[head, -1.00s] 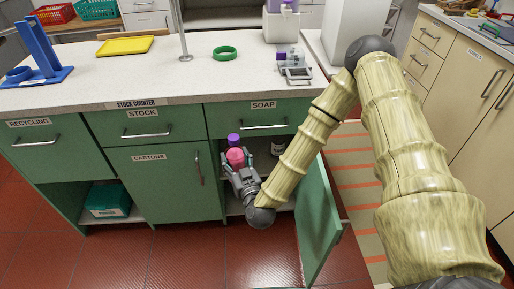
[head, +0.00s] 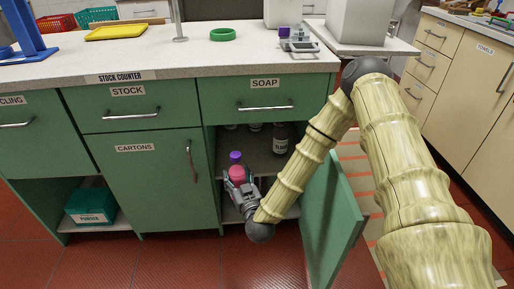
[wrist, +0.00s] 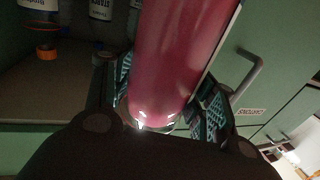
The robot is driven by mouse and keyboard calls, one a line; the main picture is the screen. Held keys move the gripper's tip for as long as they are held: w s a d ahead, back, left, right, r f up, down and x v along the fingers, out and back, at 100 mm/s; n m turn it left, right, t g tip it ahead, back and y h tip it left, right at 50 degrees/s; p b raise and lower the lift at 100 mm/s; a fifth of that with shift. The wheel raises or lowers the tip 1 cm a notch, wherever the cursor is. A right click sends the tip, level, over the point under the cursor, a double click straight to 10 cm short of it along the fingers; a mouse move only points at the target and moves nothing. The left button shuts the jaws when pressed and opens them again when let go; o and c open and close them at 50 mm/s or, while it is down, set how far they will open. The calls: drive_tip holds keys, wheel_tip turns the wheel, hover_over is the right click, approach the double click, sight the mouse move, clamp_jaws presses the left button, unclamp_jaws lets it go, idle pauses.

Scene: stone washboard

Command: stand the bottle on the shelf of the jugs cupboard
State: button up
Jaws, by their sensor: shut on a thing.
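The bottle (head: 238,173) is pink with a purple cap (head: 235,157). In the head view it is upright, at the left side of the open cupboard's mouth. My gripper (head: 238,181) is shut on it, low on its body. In the wrist view the bottle's pink side (wrist: 178,50) fills the middle, between the finger pads. The open cupboard under the SOAP drawer has a shelf (head: 262,166) bearing several bottles, including a dark one with a white label (head: 281,139). No jugs label shows. I cannot tell whether the held bottle is past the shelf's front edge.
The cupboard's green door (head: 333,215) stands open on the right, beside my forearm. The closed CARTONS door (head: 163,185) is on the left. The shelf's front part looks clear. A teal box (head: 90,205) stands in an open bay farther left.

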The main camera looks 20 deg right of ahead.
drive_tip(key=w+d+r, duration=0.3)
drive_tip(key=d+r, duration=0.1)
drive_tip(key=d, duration=0.2)
drive_tip(key=w+f+b, duration=0.2)
drive_tip(key=w+b, duration=0.1)
drive_tip(key=w, duration=0.6)
drive_tip(key=w+d+f+b, duration=0.1)
drive_tip(key=w+b, duration=0.3)
drive_tip(key=w, duration=0.4)
drive_tip(key=shift+w+d+f+m+h, duration=0.2)
drive_tip(key=shift+w+f+m+h, duration=0.1)
drive_tip(key=shift+w+f+h, duration=0.15)
drive_tip(key=shift+s+f, duration=0.1)
drive_tip(key=shift+f, duration=0.05)
drive_tip(key=o, duration=1.5)
